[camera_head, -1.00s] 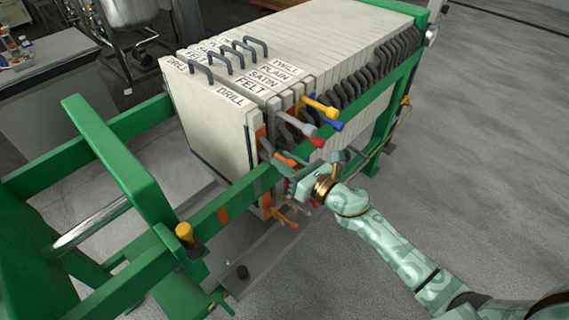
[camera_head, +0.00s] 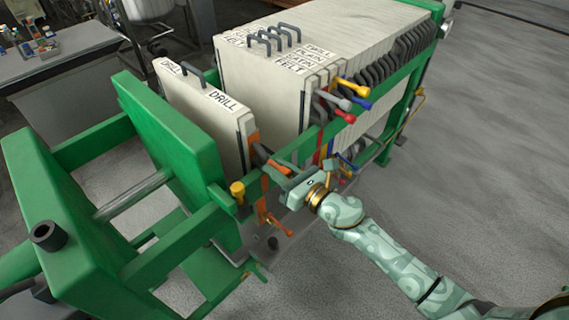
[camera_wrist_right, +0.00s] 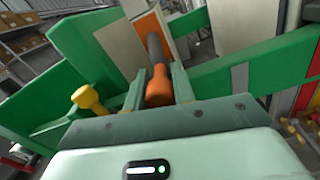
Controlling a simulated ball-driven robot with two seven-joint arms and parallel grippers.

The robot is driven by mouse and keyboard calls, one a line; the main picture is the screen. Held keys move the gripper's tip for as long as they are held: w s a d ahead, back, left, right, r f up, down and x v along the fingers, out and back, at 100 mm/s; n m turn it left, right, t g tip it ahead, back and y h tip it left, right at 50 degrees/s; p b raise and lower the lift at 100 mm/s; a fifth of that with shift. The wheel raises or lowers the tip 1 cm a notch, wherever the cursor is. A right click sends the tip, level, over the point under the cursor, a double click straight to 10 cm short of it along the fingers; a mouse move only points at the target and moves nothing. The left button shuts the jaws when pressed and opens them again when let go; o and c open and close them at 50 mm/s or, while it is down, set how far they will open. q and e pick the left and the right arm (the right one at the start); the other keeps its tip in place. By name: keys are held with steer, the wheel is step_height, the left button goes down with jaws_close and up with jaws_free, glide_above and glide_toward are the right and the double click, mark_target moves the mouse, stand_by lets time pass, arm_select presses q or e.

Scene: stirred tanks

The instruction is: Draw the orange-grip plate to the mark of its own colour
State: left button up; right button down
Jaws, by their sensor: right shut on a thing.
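The orange-grip plate (camera_head: 203,112) is a pale upright slab labelled DRILL with an orange side strip. It stands apart from the plate stack, near the green end block on its left. The orange mark (camera_head: 264,186) is a patch on the green side rail, just below and right of the plate's upper side strip. My right gripper (camera_head: 272,164) is shut on the plate's orange grip (camera_wrist_right: 159,87), which shows between the fingers in the wrist view. The grip is partly hidden in the head view. My left gripper is not in view.
The remaining plates (camera_head: 290,75), labelled TWILL, PLAIN, SATIN and FELT at the front, stand right of a gap. Yellow, grey, blue and red grips stick out there. A yellow knob (camera_head: 237,190) sits on the rail near the mark. A green end block (camera_head: 170,130) stands left.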

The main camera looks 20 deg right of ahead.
steer(key=shift+s+a+f, duration=0.1)
steer(key=shift+s+a, duration=0.3)
steer(key=shift+a, duration=0.3)
steer(key=c, duration=1.2)
jaws_free()
steer(key=shift+o, duration=0.2)
steer(key=b+v, duration=0.2)
steer(key=v, duration=1.4)
steer(key=shift+d+b, duration=0.15)
steer(key=shift+b, duration=0.15)
steer(key=shift+s, duration=0.1)
